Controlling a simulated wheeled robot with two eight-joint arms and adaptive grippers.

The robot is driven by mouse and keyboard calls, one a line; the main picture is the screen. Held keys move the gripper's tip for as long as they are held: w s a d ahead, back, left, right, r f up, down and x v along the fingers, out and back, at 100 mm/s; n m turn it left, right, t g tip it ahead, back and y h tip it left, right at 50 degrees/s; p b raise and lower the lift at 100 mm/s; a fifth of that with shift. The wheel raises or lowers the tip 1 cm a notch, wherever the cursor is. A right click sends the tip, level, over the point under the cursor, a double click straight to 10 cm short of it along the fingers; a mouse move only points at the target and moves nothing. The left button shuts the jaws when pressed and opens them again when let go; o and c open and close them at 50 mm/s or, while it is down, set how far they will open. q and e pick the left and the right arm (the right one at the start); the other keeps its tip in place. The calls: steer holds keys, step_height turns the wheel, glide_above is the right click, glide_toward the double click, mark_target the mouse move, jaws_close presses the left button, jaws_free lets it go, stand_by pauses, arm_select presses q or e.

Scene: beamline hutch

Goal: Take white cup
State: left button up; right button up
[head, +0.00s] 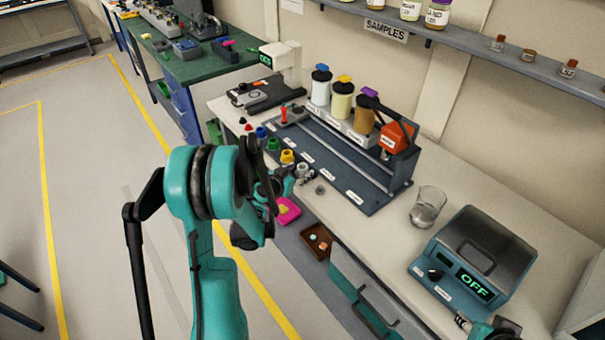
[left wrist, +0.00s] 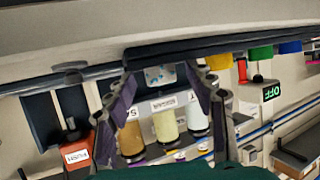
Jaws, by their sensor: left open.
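A small white cup (head: 303,171) stands at the front edge of the bench in the head view, at the near end of a row of coloured cups. My left gripper (head: 280,186) is beside it, just to its left in the picture, and partly hides the area. In the left wrist view, which looks upside down, the left gripper (left wrist: 160,78) is open with its two fingers apart. A pale speckled patch shows between the fingers; I cannot tell whether it is the cup. A bit of teal and black at the lower right of the head view may be my right gripper (head: 492,330).
Yellow (head: 287,156), green (head: 273,143) and blue (head: 261,132) cups stand close by. Behind is a rack (head: 345,170) with several bottles. A glass beaker (head: 428,206) and an OFF device (head: 475,262) stand right. A brown tray (head: 306,246) sits below the bench edge.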

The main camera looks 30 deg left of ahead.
arm_select(q)
steer(key=shift+w+f, duration=0.35)
steer(key=shift+w, duration=0.3)
steer(key=shift+s+r, duration=0.1)
steer(key=shift+c, duration=1.2)
steer(key=c, duration=1)
